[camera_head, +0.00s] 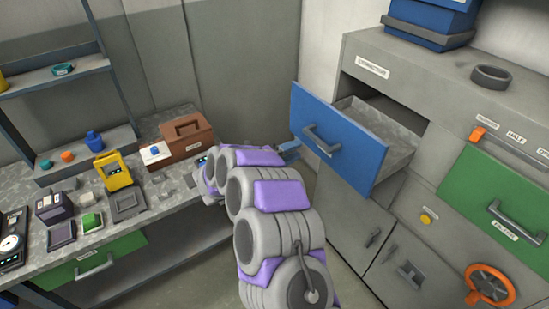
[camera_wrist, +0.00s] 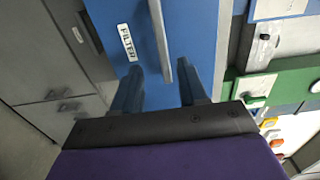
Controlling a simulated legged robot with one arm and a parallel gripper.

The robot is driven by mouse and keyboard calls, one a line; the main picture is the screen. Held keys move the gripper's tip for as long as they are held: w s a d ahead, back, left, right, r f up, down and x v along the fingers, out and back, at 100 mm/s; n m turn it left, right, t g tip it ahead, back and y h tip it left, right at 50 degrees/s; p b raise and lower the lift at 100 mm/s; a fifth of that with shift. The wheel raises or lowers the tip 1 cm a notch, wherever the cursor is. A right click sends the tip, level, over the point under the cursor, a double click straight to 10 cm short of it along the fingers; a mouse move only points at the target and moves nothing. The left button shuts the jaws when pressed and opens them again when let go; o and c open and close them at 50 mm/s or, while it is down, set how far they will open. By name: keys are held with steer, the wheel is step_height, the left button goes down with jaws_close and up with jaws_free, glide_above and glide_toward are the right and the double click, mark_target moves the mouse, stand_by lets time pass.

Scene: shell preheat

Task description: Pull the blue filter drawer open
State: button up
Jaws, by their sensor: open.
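The blue filter drawer (camera_head: 350,138) stands pulled out from the grey cabinet at the right in the head view, its inside showing and empty where visible. Its grey bar handle (camera_head: 321,141) is on the blue front. In the wrist view, the blue front (camera_wrist: 200,35) bears a FILTER label (camera_wrist: 127,42). My gripper (camera_head: 291,152) is just left of the handle in the head view. In the wrist view, my gripper (camera_wrist: 161,88) is open, and the handle (camera_wrist: 160,40) appears between the lines of its two blue fingers. Contact is not visible.
The grey cabinet (camera_head: 440,70) also has a green drawer (camera_head: 490,195) and an orange valve wheel (camera_head: 489,285) at right. A workbench (camera_head: 160,200) at left carries a brown box (camera_head: 187,140), a yellow device (camera_head: 113,172) and several small items. Some floor shows between bench and cabinet.

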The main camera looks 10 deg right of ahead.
steer(key=v, duration=0.7)
steer(key=shift+p, duration=0.4)
steer(key=shift+a, duration=0.1)
